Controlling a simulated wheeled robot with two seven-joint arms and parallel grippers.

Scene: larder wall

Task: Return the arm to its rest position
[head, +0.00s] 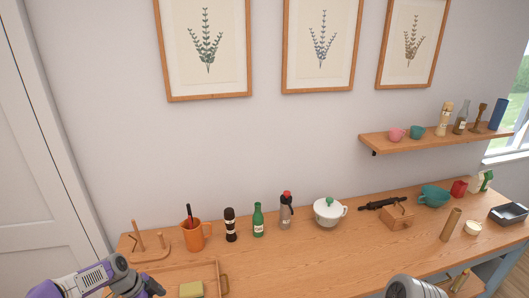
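My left arm (88,280) comes in at the bottom left, purple and grey. Its dark gripper end (150,287) is beside the left side of a wooden tray (219,272), near the table's front. The fingers are small and partly cut off by the frame's bottom edge, so I cannot tell whether they are open or shut. A pale grey part of my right arm (412,288) shows at the bottom, right of centre. The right gripper is not visible.
A yellow-green sponge-like block (191,289) lies in the tray. The table's middle front is clear. A wall shelf (430,146) hangs right.

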